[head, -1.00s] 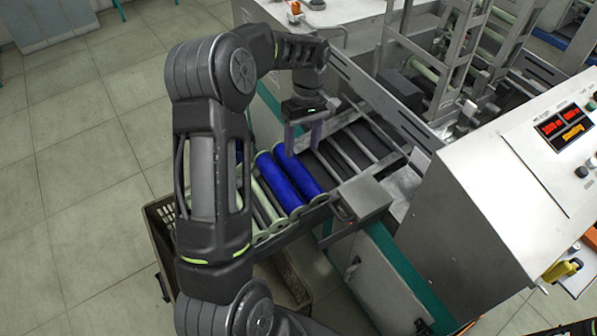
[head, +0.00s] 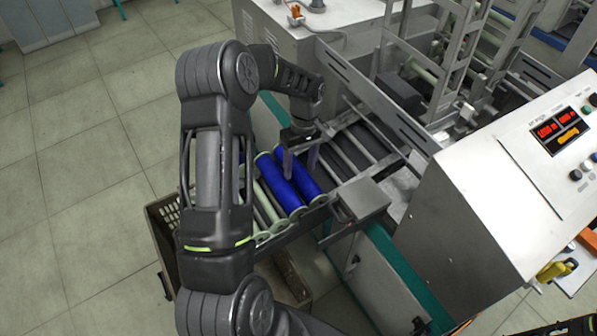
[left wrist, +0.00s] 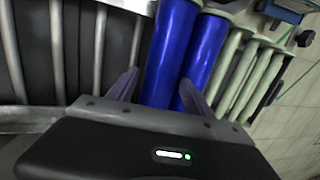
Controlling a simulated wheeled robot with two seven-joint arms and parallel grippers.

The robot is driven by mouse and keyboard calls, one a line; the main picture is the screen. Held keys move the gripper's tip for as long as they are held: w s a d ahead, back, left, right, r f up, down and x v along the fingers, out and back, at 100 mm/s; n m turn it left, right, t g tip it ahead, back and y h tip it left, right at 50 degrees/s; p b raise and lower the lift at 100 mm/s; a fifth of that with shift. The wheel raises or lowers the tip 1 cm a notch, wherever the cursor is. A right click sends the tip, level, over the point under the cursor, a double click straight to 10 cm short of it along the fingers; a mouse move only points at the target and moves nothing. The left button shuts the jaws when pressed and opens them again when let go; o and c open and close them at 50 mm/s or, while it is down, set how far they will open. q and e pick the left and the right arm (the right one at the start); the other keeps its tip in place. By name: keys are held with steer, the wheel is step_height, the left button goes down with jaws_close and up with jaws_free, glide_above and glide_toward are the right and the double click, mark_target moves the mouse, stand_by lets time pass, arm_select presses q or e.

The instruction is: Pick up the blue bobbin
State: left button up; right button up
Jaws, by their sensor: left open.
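Two blue bobbins lie side by side on the rack: the left one (head: 273,178) and the right one (head: 308,184), nearest the machine. My left gripper (head: 300,172) is open, pointing down over the blue bobbins. In the left wrist view, one finger is beside the machine-side blue bobbin (left wrist: 170,45). The other finger overlaps the second blue bobbin (left wrist: 206,50) near the gap between the two. Whether the fingertips touch either bobbin cannot be told.
Pale empty bobbins (left wrist: 240,75) lie beside the blue ones on the rack. A crate (head: 161,232) stands below on the floor. The machine's metal rails (head: 345,150) and control panel (head: 520,190) are to the right. Open floor lies at left.

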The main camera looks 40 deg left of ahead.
arm_select(q)
steer(key=shift+s+f, duration=0.2)
steer(key=shift+f, duration=0.1)
steer(key=shift+r, duration=0.1)
jaws_close()
stand_by(0.6)
